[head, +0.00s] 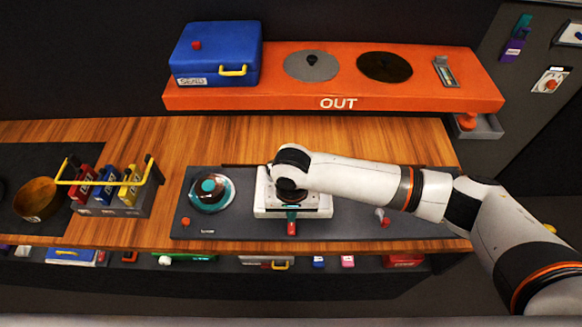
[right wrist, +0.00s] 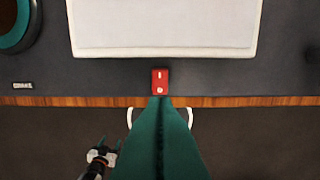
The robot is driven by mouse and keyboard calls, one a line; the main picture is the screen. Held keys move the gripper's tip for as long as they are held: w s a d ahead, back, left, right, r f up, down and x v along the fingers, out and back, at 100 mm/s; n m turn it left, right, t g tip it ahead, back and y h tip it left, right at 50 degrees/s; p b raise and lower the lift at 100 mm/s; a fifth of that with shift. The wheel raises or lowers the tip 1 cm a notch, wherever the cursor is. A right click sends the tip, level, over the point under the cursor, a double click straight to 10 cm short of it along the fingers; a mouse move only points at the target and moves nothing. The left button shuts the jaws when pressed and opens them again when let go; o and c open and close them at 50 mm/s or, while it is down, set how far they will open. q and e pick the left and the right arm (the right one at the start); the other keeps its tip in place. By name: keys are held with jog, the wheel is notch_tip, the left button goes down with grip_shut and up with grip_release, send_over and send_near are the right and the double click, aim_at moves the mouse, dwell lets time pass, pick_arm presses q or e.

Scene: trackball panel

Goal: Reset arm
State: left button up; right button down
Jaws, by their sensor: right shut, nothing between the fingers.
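My right arm reaches in from the right in the head view, over the dark trackball panel (head: 345,226). My right gripper (head: 291,213) points down at the panel's front edge, with its green fingers shut and empty. In the right wrist view the shut green fingertips (right wrist: 158,98) are at the near edge of a small red rocker switch (right wrist: 160,82). The switch also shows in the head view (head: 291,229). I cannot tell whether the tips touch it. A white square unit (head: 262,205) sits behind the switch, partly hidden by my wrist.
A teal-ringed trackball (head: 209,190) is left of the white unit, and a small joystick (head: 383,216) is to its right. A rack of coloured cartridges (head: 110,206) stands farther left. The orange OUT shelf (head: 285,97) with a blue box (head: 214,55) is behind.

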jog(key=s+a+r+n+y, duration=0.3)
jog(key=s+a+y, duration=0.2)
jog(key=s, duration=0.2)
jog(key=s+d+f+m+t+h, duration=0.15)
jog(key=s+d, duration=0.35)
jog(key=d, duration=0.8)
jog(key=s+d+n+t+h, duration=0.1)
jog(key=s+d+t+h, duration=0.2)
jog(key=d, duration=1)
notch_tip(320, 180, down, 32)
jog(key=s+f+g+b, duration=0.1)
jog(key=s+g+b, duration=0.1)
jog(key=b, duration=0.6)
jog(key=s+d+f+b, duration=0.1)
jog(key=s+f+b, duration=0.2)
jog(key=s+f, duration=0.5)
jog(key=s+d+f+g+b, duration=0.1)
jog(key=s+f+b, duration=0.2)
jog(key=s+f, duration=0.5)
notch_tip(320, 180, down, 7)
jog(key=shift+s+d+f, duration=0.1)
jog(key=shift+s+d, duration=0.15)
